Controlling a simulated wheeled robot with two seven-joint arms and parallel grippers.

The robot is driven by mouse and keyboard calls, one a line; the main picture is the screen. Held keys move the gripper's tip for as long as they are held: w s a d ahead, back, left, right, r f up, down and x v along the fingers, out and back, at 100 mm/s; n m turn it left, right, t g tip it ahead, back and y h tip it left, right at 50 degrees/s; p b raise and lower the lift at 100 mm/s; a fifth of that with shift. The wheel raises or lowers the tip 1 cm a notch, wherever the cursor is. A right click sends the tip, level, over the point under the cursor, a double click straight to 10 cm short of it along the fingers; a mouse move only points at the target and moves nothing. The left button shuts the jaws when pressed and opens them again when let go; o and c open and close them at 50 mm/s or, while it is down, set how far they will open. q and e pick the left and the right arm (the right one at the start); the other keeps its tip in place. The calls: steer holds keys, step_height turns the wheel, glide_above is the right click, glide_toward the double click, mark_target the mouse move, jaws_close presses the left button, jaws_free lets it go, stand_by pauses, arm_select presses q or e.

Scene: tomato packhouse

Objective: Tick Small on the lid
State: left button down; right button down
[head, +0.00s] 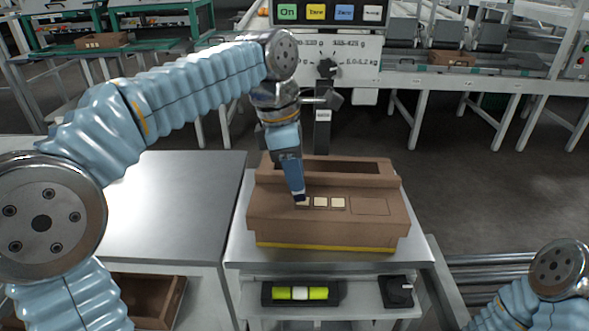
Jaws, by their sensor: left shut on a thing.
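A brown cardboard box (330,228) stands on the metal stand, its lid (285,213) facing me. Three cream squares sit in a row on the lid, the middle one (320,202) and the right one (338,203) in clear view. The left square is partly hidden by my left gripper. My left gripper (297,192) points down at the lid, shut on a slim dark-tipped thing, perhaps a marker (301,199). Its tip is at the left square; I cannot tell whether it touches. Any words by the squares are too small to read. My right gripper is out of view.
A shelf below holds a black tray (268,294) with yellow-green and white pieces, and a black device (396,291). A bare metal table (165,205) is at left, an open brown crate (150,297) beneath it. A panel with labelled buttons (330,13) stands behind the box.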

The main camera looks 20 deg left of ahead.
arm_select(q)
steer(key=shift+f, duration=0.3)
stand_by(0.4)
steer(key=shift+w+d, duration=0.3)
steer(key=shift+w, duration=0.2)
steer(key=shift+s+a, duration=0.3)
steer(key=shift+s, duration=0.25)
stand_by(0.4)
steer(key=shift+w+d+p, duration=0.3)
steer(key=shift+w+p, duration=0.2)
steer(key=shift+w, duration=0.05)
steer(key=shift+s+a, duration=0.3)
steer(key=shift+s, duration=0.2)
stand_by(0.6)
steer(key=shift+w+d, duration=0.3)
steer(key=shift+w, duration=0.2)
steer(key=shift+s+a, duration=0.3)
steer(key=shift+s, duration=0.2)
stand_by(0.5)
steer(key=shift+r, duration=0.1)
